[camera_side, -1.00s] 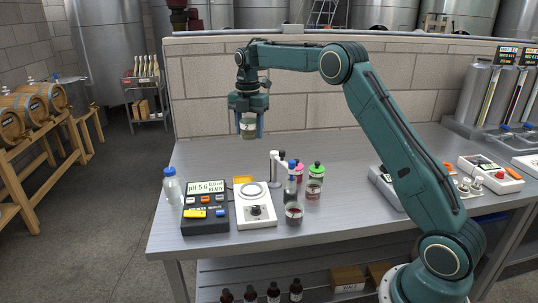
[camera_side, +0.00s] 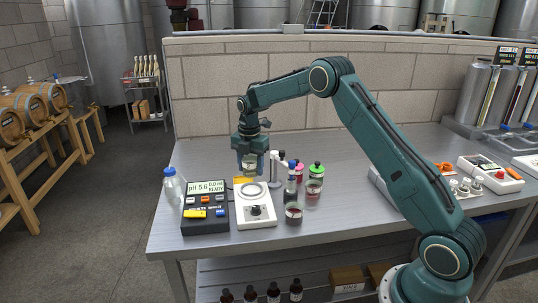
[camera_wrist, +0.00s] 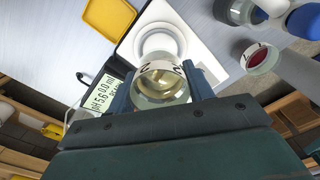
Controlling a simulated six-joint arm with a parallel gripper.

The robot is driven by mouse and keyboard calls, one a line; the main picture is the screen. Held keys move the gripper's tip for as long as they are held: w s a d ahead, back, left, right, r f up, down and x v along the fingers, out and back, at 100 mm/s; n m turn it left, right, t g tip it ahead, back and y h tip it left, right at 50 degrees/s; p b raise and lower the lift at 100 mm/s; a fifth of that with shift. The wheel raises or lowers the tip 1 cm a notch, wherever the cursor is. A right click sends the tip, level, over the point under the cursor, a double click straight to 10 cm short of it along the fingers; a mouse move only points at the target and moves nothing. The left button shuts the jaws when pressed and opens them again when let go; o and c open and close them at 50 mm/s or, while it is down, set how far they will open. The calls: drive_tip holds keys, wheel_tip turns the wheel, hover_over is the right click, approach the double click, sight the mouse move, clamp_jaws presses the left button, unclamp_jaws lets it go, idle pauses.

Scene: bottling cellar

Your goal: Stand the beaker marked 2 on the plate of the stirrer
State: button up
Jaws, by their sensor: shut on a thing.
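My gripper (camera_side: 250,168) is shut on a clear glass beaker (camera_side: 249,163) holding a little pale yellowish liquid. In the wrist view the beaker (camera_wrist: 161,80) sits between the two blue fingers, and part of a dark mark shows on its white band, read from above. The white stirrer (camera_side: 256,209) stands on the bench with a round ringed plate (camera_side: 253,190) at its back and a black knob in front. The held beaker is in the air above the plate. In the wrist view the plate (camera_wrist: 160,38) lies just beyond the beaker, partly hidden by it.
A pH meter (camera_side: 205,212) is left of the stirrer, with a blue-capped bottle (camera_side: 172,184) beyond. Right of the stirrer stand a beaker with red liquid (camera_side: 293,212), a blue-capped bottle (camera_side: 291,188) and a green-capped jar (camera_side: 315,180).

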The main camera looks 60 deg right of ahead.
sight(251, 190)
drive_tip(key=shift+f, duration=0.1)
drive_tip(key=shift+f, duration=1.9)
drive_tip(key=shift+f, duration=0.95)
idle(1.5)
drive_tip(key=o, duration=1.6)
drive_tip(key=shift+r, duration=0.15)
drive_tip(key=shift+r, duration=2.85)
